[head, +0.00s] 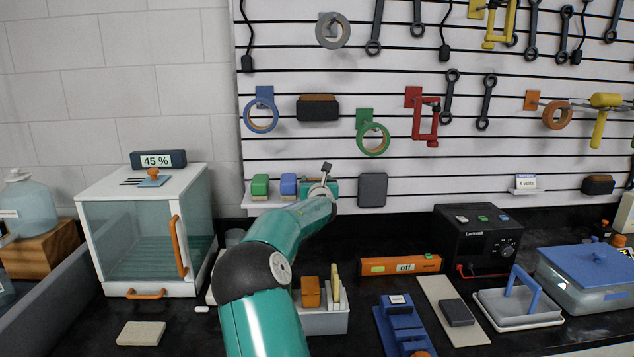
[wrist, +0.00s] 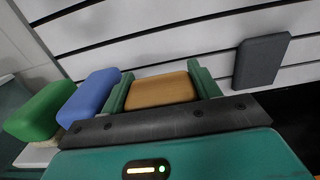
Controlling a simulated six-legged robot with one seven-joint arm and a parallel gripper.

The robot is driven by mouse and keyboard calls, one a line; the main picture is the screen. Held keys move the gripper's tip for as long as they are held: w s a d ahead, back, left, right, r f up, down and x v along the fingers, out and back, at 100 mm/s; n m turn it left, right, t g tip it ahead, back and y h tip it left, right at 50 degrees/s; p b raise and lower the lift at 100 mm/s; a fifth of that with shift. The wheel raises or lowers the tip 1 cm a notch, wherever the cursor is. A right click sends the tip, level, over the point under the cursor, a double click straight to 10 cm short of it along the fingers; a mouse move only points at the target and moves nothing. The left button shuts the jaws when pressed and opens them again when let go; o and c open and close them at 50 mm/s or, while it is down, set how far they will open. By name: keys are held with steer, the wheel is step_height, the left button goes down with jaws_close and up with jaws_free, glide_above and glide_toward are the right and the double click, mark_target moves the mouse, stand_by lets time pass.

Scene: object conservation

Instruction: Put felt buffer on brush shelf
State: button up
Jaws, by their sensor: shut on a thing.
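My gripper (wrist: 161,86) is shut on a tan, wood-coloured block, likely the felt buffer (wrist: 163,92), with one green finger on each side. In the head view my gripper (head: 327,186) is at the right part of the small white brush shelf (head: 256,203) on the slatted wall. The held block is mostly hidden there by my arm. A green brush (head: 260,185) and a blue brush (head: 288,184) sit side by side on the shelf, left of my gripper. I cannot tell whether the held block touches the shelf.
A dark grey block (head: 372,189) is on the wall just right of my gripper. A green tape roll (head: 374,139) hangs above. Below are a grey bin (head: 322,322), an orange level (head: 399,265) and a black power supply (head: 478,247). A glass cabinet (head: 150,230) stands left.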

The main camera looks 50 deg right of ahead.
steer(key=o, duration=1.1)
steer(key=shift+f, duration=0.15)
steer(key=v, duration=1.2)
